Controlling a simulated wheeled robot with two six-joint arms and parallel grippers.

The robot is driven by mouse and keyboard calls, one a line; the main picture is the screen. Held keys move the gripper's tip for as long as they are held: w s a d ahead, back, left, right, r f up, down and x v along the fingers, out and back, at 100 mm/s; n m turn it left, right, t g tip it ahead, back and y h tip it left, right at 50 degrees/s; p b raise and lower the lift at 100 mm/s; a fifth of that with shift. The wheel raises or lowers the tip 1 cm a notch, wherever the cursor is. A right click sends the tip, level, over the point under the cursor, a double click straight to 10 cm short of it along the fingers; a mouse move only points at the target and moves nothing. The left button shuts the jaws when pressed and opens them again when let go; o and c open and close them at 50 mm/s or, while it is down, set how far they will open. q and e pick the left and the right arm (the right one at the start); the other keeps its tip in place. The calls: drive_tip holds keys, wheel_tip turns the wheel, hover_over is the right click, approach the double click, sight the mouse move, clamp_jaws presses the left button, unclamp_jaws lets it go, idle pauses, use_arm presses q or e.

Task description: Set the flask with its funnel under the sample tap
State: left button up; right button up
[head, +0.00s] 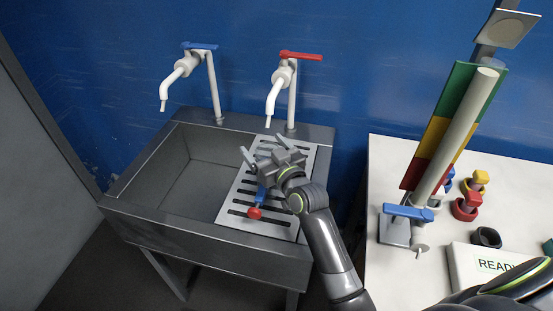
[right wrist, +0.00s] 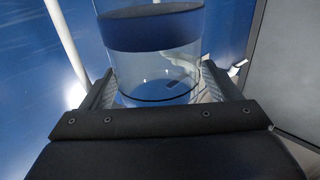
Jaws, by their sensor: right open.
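My right gripper (head: 266,151) is open above the slotted drainboard, its fingers pointing toward the back wall. In the right wrist view a clear round vessel with a dark blue band (right wrist: 152,30) at its top, seemingly the flask, stands between the two open fingers (right wrist: 160,88). I cannot tell whether they touch it. In the head view this vessel is hard to make out; its funnel is not clear. The sample tap, with a blue handle (head: 408,212) and a grey spout (head: 421,250), sits low on the coloured column at the right. My left gripper is not in view.
The sink (head: 190,185) has a blue-handled tap (head: 200,46) and a red-handled tap (head: 301,56). A small blue and red item (head: 254,213) lies on the drainboard (head: 283,228). The white table (head: 390,160) holds red and yellow pieces (head: 466,208), a dark ring (head: 487,237) and a READY box (head: 465,265).

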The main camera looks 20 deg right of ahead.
drive_tip(key=s+d+b, duration=0.3)
drive_tip(key=s+b, duration=0.1)
drive_tip(key=s, duration=1.3)
drive_tip(key=shift+d, duration=0.15)
